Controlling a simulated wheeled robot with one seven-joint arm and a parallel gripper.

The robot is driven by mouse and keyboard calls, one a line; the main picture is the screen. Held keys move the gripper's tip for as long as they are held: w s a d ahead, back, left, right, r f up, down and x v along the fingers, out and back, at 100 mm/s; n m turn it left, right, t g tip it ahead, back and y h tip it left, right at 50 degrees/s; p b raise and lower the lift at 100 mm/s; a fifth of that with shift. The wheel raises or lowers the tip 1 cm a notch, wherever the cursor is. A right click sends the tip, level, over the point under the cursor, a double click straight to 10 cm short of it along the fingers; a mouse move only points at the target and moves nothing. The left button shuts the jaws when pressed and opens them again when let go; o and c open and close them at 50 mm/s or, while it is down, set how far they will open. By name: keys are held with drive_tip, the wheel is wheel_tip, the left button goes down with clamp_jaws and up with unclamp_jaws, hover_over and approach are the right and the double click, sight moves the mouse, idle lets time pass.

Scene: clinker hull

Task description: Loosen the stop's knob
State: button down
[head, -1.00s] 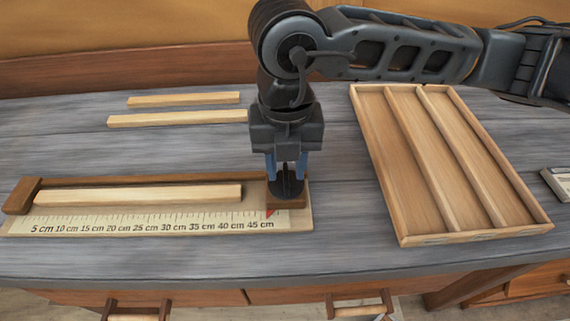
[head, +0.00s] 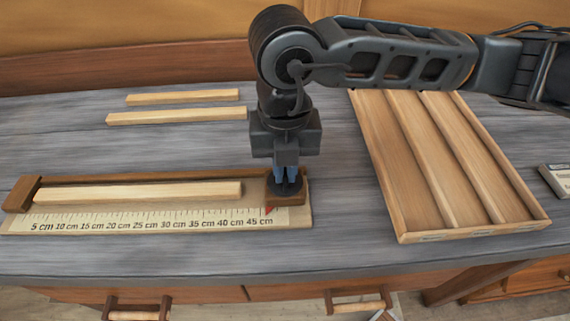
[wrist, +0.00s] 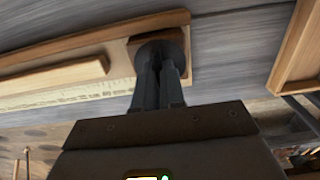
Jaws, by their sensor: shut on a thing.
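The stop (head: 301,197) is a brown wooden block at the right end of the measuring board (head: 130,228), with a red pointer near the 45 cm mark. Its dark round knob (head: 284,188) sits on top, partly hidden by my fingers; it also shows in the wrist view (wrist: 146,52). My gripper (head: 285,179) points straight down over the stop and is shut on the knob. In the wrist view my gripper (wrist: 158,62) has its two fingers close together at the knob. A light wooden strip (head: 138,193) lies on the board, left of the stop.
Two loose strips (head: 183,98) (head: 175,116) lie behind the board. A wooden tray with long compartments (head: 400,200) stands to the right, with clear grey bench between it and the board. A small box (head: 557,181) is at the far right edge.

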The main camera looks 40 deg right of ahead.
drive_tip(key=shift+f+b, duration=0.1)
drive_tip(key=shift+b, duration=0.4)
drive_tip(key=shift+f+n+b, duration=0.15)
drive_tip(key=shift+n+b, duration=0.55)
drive_tip(key=shift+b, duration=0.25)
drive_tip(key=n+b, duration=0.2)
drive_tip(key=b, duration=0.2)
drive_tip(key=shift+f, duration=0.2)
drive_tip(key=n+b, duration=0.5)
drive_tip(key=b, duration=0.4)
drive_tip(key=shift+n, duration=0.4)
drive_tip(key=n+b, duration=0.5)
drive_tip(key=b, duration=0.2)
drive_tip(key=shift+r, duration=0.2)
drive_tip(key=n+b, duration=0.3)
drive_tip(key=n, duration=0.2)
drive_tip(key=shift+r, duration=0.3)
drive_tip(key=c, duration=1.2)
unclamp_jaws()
